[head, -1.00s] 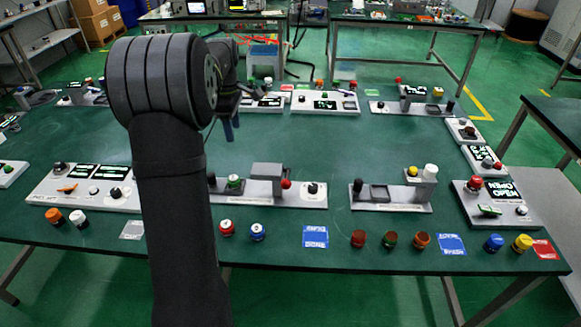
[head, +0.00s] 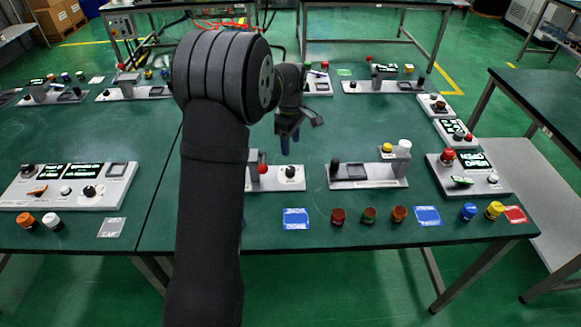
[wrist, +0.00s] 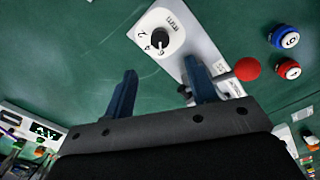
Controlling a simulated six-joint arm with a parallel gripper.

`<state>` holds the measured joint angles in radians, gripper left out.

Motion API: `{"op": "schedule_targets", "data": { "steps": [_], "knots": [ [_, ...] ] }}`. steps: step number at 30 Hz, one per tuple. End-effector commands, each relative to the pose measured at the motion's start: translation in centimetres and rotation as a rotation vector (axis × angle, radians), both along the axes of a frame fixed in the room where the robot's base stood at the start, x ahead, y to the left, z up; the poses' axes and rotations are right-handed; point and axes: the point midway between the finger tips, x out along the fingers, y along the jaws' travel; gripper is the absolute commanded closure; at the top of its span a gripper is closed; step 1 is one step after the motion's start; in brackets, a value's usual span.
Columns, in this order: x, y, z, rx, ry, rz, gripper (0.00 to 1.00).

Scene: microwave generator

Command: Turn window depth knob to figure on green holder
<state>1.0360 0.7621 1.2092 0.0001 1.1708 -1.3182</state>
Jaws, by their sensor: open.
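The knob (wrist: 160,39) is black with a white pointer line, on a white numbered dial at the end of a grey panel, at the top middle of the wrist view. In the head view the same knob (head: 290,172) sits just right of my arm. My gripper (wrist: 163,88) is open and empty, its two blue fingers apart, with the knob beyond the fingertips. In the head view my gripper (head: 289,132) hangs above and behind the knob, apart from it. No green holder can be made out; my arm hides part of that panel.
A red ball-topped lever (wrist: 247,69) stands on the same panel, close to the right finger. A panel with a white-capped post (head: 404,148) stands to the right.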

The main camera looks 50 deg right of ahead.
Motion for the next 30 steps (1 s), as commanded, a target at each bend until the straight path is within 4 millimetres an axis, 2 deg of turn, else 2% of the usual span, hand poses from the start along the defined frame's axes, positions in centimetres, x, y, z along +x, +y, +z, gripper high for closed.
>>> {"op": "schedule_targets", "data": {
  "steps": [1, 9, 15, 21, 29, 30],
  "knots": [
    [0.0, 0.1, -1.2, 0.003, 0.002, 0.0, 0.48],
    [0.0, 0.1, -7.0, 0.004, 0.002, 0.001, 0.48],
    [0.0, 0.0, -10.0, 0.001, 0.0, 0.001, 0.48],
    [0.0, 0.0, -11.1, 0.0, 0.0, 0.001, 0.48],
    [0.0, 0.0, -11.2, -0.001, 0.0, 0.001, 0.48],
    [0.0, 0.0, -11.2, -0.001, 0.0, 0.001, 0.56]
  ]
}}
